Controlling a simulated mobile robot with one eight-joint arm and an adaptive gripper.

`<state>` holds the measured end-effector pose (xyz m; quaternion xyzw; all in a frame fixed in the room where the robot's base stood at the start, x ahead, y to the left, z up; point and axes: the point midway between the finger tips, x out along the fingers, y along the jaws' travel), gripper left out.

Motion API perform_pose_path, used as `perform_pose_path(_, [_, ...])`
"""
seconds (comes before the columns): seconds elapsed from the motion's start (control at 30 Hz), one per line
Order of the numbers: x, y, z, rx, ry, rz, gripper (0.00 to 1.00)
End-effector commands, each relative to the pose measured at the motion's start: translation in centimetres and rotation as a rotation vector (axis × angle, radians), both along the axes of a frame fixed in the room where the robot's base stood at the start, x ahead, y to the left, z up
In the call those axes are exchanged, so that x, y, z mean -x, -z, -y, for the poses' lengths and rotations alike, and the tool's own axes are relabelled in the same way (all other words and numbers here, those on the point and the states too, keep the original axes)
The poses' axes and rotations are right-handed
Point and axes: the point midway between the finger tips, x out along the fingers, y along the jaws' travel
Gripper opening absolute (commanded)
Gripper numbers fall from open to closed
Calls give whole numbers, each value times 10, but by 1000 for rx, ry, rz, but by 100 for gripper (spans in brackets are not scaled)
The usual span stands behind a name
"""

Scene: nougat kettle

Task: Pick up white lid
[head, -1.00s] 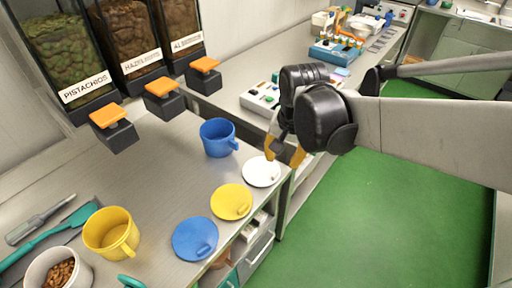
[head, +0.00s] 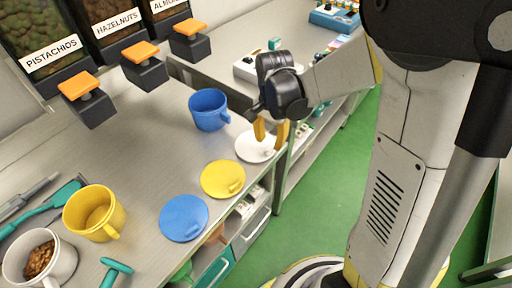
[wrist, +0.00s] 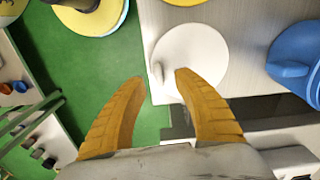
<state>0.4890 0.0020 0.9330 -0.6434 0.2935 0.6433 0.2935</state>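The white lid (head: 248,150) lies flat on the metal counter near its right edge, beside the blue mug. My gripper (head: 270,138) is at the lid's right side, fingers pointing down, partly hiding it. In the wrist view the white lid (wrist: 200,50) shows as a pale disc with a small raised handle at its left edge. My orange fingers (wrist: 157,76) are apart, one on each side of the handle in that picture. The gripper is open and holds nothing. Whether a finger touches the lid cannot be told.
A yellow lid (head: 222,178) and a blue lid (head: 184,218) lie nearer along the counter edge. The blue mug (head: 208,112) stands left of the white lid. A yellow mug (head: 90,215) and a white mug (head: 20,262) stand further left. Dispensers line the back.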

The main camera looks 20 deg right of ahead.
Motion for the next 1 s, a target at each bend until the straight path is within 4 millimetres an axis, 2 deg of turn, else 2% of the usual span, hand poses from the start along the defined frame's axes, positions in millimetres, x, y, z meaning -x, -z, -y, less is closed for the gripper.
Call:
perform_pose_path(0.1, [2, 25, 2, 0, 1, 0, 36])
perform_pose_path(0.2, [2, 38, 2, 0, 0, 0, 36])
perform_pose_path(0.47, [2, 40, 2, 0, -1, 0, 36])
perform_pose_path(0.6, [2, 40, 2, 0, -1, 0, 0])
perform_pose_path(1.0, [2, 39, 2, 0, -1, 0, 0])
